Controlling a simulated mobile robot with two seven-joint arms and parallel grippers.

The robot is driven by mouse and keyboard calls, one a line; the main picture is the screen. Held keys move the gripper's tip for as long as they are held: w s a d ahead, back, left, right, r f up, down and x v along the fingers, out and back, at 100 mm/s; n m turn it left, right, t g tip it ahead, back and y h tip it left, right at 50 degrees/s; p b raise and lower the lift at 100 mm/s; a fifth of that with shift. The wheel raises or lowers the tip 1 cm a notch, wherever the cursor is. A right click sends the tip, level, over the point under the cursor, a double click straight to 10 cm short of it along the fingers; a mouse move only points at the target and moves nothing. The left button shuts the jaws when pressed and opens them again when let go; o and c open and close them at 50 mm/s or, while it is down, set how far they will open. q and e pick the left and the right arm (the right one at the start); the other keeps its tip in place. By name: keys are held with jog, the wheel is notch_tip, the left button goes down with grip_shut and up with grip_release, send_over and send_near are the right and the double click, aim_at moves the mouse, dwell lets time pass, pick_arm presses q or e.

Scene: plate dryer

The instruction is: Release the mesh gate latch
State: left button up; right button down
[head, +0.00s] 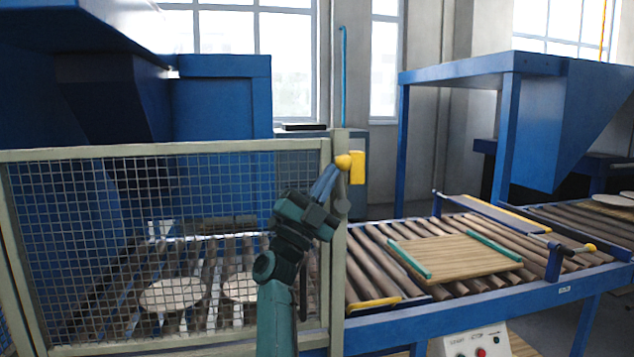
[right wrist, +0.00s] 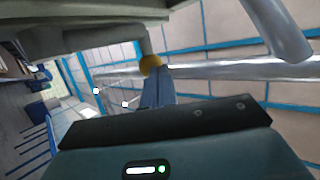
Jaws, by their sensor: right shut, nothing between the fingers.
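The mesh gate (head: 170,150) stands at the left of the head view, its pale frame upright and in line with the post (head: 338,250). The yellow latch (head: 357,167) sits near the top of the post, with a round yellow knob (head: 343,161) at its left. My right gripper (head: 328,180) is shut and empty, its fingertips at or just below the knob; I cannot tell if they touch. In the right wrist view the blue fingers (right wrist: 152,85) point at the yellow knob (right wrist: 150,64). My left gripper is not in view.
Behind the mesh, round pale plates (head: 172,294) lie on rollers. Right of the post, a roller conveyor carries a wooden board (head: 455,256) with green edge strips. A control box (head: 475,343) with a red button stands below it. A blue frame (head: 500,120) rises at the back right.

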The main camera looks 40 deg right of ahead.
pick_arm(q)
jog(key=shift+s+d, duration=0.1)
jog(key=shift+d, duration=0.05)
pick_arm(e)
jog(key=shift+s+d+r+g, duration=0.15)
jog(key=shift+s+d+r, duration=0.1)
jog(key=shift+d, duration=0.2)
jog(key=shift+s+d+r+g, duration=0.15)
jog(key=shift+s+d+r, duration=0.1)
jog(key=shift+d, duration=0.15)
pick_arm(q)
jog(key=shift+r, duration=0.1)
pick_arm(e)
jog(key=shift+s+r, duration=0.1)
jog(key=shift+r, duration=0.05)
